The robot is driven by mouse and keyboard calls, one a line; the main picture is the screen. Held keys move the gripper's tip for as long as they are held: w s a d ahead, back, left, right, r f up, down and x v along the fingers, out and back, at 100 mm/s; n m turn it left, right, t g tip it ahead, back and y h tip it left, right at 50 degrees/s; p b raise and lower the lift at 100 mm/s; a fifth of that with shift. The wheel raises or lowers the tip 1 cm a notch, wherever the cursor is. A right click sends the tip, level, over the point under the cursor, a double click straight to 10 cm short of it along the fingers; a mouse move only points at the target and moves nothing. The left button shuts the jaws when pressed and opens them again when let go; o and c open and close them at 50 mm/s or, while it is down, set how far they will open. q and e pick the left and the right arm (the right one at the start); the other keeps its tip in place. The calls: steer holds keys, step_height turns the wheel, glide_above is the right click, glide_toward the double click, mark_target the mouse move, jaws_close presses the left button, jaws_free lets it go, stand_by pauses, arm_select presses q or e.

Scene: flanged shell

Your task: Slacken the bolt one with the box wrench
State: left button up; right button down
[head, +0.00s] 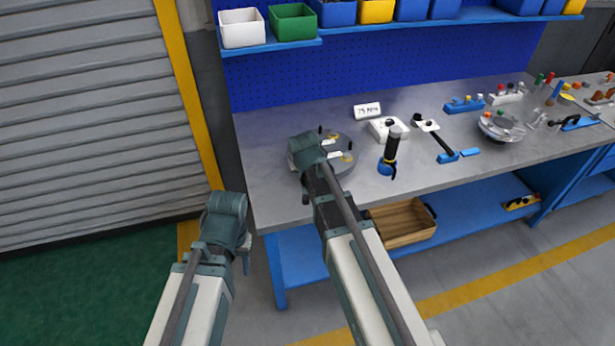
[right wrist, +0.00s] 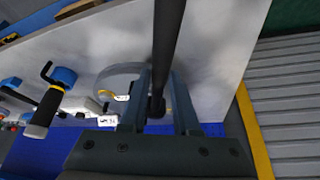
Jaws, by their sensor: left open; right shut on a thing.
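The flanged shell (head: 345,158) is a round grey piece near the left end of the bench, with dark bolts and yellow marks on top. It also shows in the right wrist view (right wrist: 104,80), partly behind my finger. My right gripper (right wrist: 158,78) is over the shell and shut on a dark bar (right wrist: 168,35), which looks like the box wrench's handle. I cannot tell which bolt is bolt one. My left gripper (head: 228,215) is open and empty, off the bench's left front corner.
A "75 Nm" sign (head: 367,110) and a white block (head: 386,129) stand behind the shell. A black-handled tool (head: 393,143) stands in a blue holder to its right. A hammer-like tool (head: 440,140) lies farther right. The bench's front left is clear. A wooden crate (head: 402,224) sits below.

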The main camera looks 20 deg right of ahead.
steer(key=shift+f+b, duration=1.35)
steer(key=shift+f, duration=0.05)
steer(key=shift+d, duration=0.1)
steer(key=d+n+y, duration=0.3)
steer(key=d+n, duration=0.6)
steer(key=d, duration=0.1)
steer(key=shift+w+y, duration=0.35)
steer(key=shift+y, duration=0.05)
stand_by(0.5)
steer(key=shift+d, duration=0.15)
stand_by(0.4)
